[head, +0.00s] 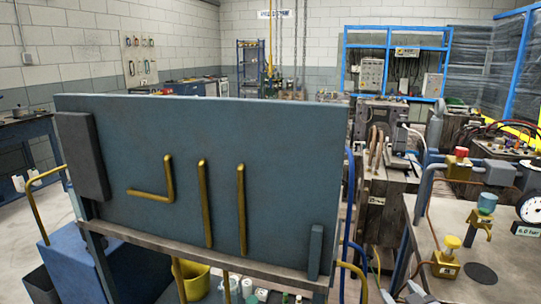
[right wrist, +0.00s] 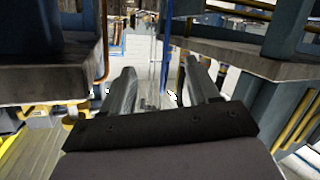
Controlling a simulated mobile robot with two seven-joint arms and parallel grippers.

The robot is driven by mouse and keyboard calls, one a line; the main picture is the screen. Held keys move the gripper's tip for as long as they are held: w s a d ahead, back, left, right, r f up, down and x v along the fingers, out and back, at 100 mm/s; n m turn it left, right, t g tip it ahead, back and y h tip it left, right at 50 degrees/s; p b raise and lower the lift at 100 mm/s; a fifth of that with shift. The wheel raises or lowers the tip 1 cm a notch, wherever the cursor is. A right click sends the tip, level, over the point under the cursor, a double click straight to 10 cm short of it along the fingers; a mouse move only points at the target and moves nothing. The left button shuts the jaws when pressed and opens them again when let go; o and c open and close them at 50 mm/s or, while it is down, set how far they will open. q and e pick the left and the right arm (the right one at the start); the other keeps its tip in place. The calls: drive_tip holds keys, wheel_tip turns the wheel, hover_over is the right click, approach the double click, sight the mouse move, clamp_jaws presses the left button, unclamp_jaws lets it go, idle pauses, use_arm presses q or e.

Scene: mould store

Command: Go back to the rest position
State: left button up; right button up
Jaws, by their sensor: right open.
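My right gripper (right wrist: 162,80) is open in the right wrist view, its two grey fingers spread apart with nothing between them. In the head view only a small part of my right gripper (head: 408,292) shows at the bottom edge, low beside the front edge of the workbench on the right. My left gripper is not in view.
A blue-grey upright panel (head: 110,130) with brass rods stands close in front, on a ledge (head: 180,258). A yellow bucket (head: 197,283) is under it. At right, a workbench (head: 455,210) bears valves and a gauge (head: 531,208). Blue pipes run between panel and workbench.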

drive_tip(key=s+a+f+g, duration=0.1)
drive_tip(key=s+a+f, duration=0.2)
drive_tip(key=s, duration=0.6)
drive_tip(key=s+a+f+g+y, duration=0.1)
drive_tip(key=s+a+f+g, duration=0.1)
drive_tip(key=s+f, duration=0.4)
drive_tip(key=s+a+f+m+g+y, duration=0.1)
drive_tip(key=s+a+f, duration=0.3)
drive_tip(key=s, duration=0.9)
drive_tip(key=shift+a+f+g, duration=0.35)
drive_tip(key=shift+a+g, duration=0.05)
drive_tip(key=shift+a, duration=0.05)
